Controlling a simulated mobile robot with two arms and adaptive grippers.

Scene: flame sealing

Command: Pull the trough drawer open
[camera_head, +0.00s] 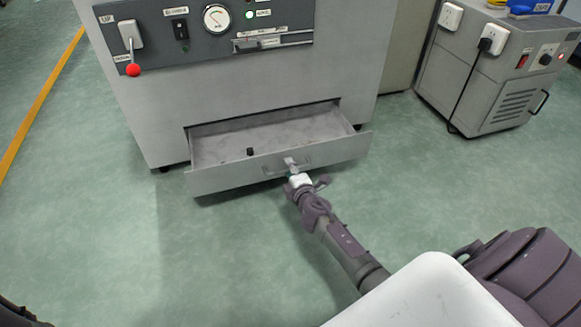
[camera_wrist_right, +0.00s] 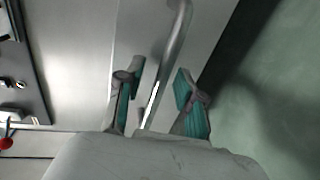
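The trough drawer (camera_head: 220,181) is a grey metal drawer low in the front of the large grey cabinet. It stands pulled out, with its inside floor showing. Its bar handle (camera_head: 270,173) is on the front panel and also shows in the right wrist view (camera_wrist_right: 176,40). My right gripper (camera_head: 291,167) is at the handle. In the right wrist view, its two teal-padded fingers (camera_wrist_right: 160,97) stand apart on either side of the bar, with gaps visible, so it is open around the handle. My left gripper is not in view.
A small black object (camera_head: 250,152) shows at the drawer. The cabinet (camera_head: 270,80) has a panel with a red-knobbed lever (camera_head: 133,69) and a gauge (camera_head: 217,18). A smaller grey unit (camera_head: 480,85) stands at right. The green floor (camera_head: 100,240) before the drawer is clear at left.

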